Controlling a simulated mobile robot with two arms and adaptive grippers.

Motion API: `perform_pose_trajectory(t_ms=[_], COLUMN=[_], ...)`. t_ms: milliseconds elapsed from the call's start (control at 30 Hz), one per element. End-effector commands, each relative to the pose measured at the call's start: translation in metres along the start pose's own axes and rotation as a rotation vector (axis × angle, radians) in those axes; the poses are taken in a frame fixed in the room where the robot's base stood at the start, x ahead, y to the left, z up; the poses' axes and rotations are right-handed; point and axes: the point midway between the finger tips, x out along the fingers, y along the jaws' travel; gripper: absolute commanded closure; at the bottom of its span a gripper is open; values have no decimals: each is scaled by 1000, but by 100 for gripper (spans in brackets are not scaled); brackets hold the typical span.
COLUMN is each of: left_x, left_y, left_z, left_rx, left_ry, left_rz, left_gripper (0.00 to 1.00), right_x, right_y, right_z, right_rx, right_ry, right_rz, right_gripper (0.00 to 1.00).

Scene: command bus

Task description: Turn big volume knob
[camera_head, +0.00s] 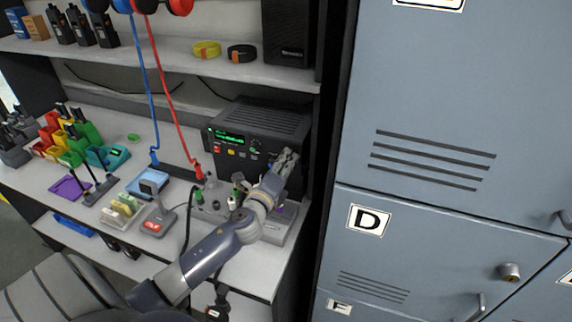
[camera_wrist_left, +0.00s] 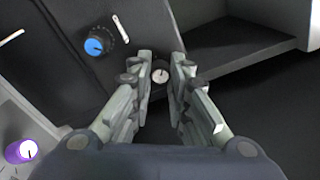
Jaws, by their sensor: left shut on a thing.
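A black radio unit (camera_head: 262,128) with a green lit display stands at the back right of the desk. My left gripper (camera_head: 290,158) is at the right side of its front panel and hides part of it. In the left wrist view, my left gripper (camera_wrist_left: 160,72) is shut on a dark knob with a pale grey cap (camera_wrist_left: 160,76), which sits between the fingertips. A larger knob with a blue cap (camera_wrist_left: 96,46) is on the panel to the left, clear of the fingers. No knob is labelled legibly as volume. My right gripper is not in view.
A purple-capped knob (camera_wrist_left: 22,151) shows at the lower left in the wrist view. Blue-grey lockers (camera_head: 450,130) stand close on the right.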

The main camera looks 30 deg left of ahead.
Motion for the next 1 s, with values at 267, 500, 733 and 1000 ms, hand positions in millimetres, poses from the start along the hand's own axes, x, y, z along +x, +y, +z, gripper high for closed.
perform_pose_trajectory(t_ms=[267,500,733,1000], left_x=[0,0,0,0], left_y=[2,2,1,1], left_z=[-1,-1,-1,-1], left_rx=[-250,-428,-540,-593], left_ry=[-9,-14,-17,-18], left_rz=[-7,-12,-16,-17], left_gripper=[100,100,100,100], right_x=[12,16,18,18], right_y=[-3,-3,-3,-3], right_z=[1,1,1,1], right_rx=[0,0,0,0], right_ry=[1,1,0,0], right_rz=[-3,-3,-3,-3], right_gripper=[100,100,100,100])
